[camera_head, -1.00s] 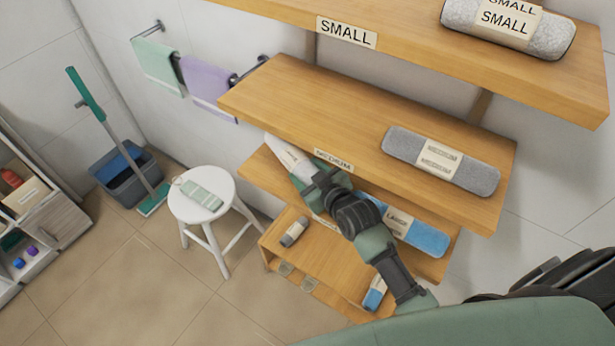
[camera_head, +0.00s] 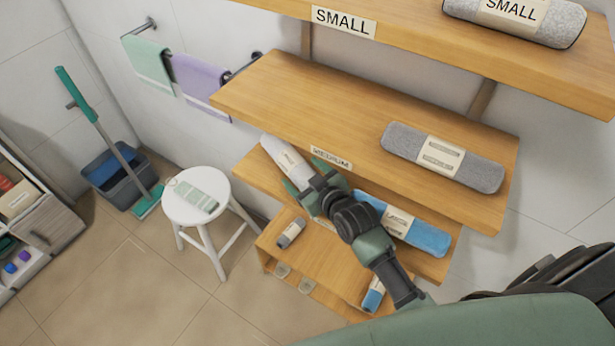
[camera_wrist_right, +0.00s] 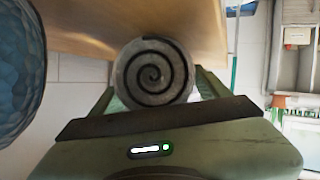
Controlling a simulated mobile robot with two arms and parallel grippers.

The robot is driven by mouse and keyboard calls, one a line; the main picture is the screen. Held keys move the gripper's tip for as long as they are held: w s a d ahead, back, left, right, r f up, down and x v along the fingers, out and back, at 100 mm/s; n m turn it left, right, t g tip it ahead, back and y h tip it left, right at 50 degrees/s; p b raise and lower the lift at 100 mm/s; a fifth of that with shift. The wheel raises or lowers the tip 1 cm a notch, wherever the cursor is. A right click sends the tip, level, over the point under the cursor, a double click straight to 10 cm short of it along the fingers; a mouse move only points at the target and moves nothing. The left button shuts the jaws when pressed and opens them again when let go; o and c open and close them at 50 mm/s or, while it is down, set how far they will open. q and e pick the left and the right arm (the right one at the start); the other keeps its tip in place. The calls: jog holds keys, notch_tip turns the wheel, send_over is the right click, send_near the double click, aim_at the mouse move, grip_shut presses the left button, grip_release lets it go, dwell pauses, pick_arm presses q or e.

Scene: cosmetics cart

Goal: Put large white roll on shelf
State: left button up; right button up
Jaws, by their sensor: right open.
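The white roll (camera_head: 285,158) lies on the third shelf down (camera_head: 253,174), at its left end, under the MEDIUM shelf. Its near end is partly hidden by my right gripper (camera_head: 306,176). The right gripper is open, with its green fingers spread on either side of the roll's near end. In the right wrist view, the roll's round spiral end (camera_wrist_right: 154,76) shows between the two fingers. The shelf surface runs beyond it. My left gripper is not in view.
A blue roll (camera_head: 420,235) lies on the same shelf to the right. A grey roll (camera_head: 442,158) lies on the MEDIUM shelf (camera_head: 300,95) close above. Smaller rolls (camera_head: 290,233) sit on the bottom unit. A white stool (camera_head: 190,218) stands left of the shelves.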

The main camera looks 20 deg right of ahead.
jog(key=v, duration=1.2)
jog(key=shift+r, duration=0.15)
